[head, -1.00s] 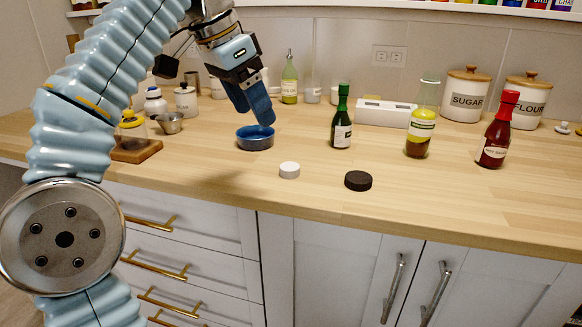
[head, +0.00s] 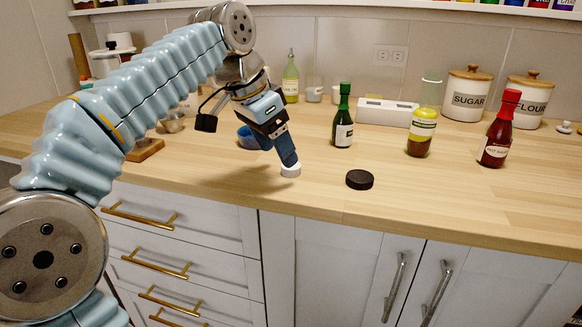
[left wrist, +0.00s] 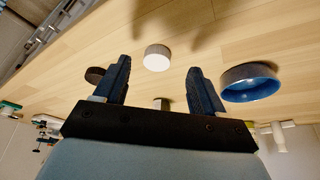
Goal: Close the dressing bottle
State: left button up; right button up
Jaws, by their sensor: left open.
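The dressing bottle appears to be the clear bottle (head: 421,128) with a yellow-green label, dark contents at the bottom and a bare glass neck; its wording is too small to read. It stands upright with no cap on it. A white cap (head: 290,171) and a larger black cap (head: 359,180) lie on the counter in front. My left gripper (head: 287,161) is open and points down at the white cap, partly covering it. In the left wrist view the white cap (left wrist: 157,58) shows between the two open fingers (left wrist: 160,66), with nothing gripped. My right gripper is not in view.
A blue bowl (head: 246,138) stands just behind my left gripper. A green bottle (head: 342,118) and a red hot sauce bottle (head: 499,130) flank the dressing bottle. Sugar (head: 466,96) and flour (head: 525,102) canisters stand behind. The counter's front right is clear.

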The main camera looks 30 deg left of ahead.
pick_arm(q)
jog(key=x, duration=0.4)
jog(key=shift+w+d, duration=0.15)
jog(key=shift+w, duration=0.05)
jog(key=shift+r, duration=0.1)
jog(key=shift+c, duration=0.2)
jog(key=c, duration=1.1)
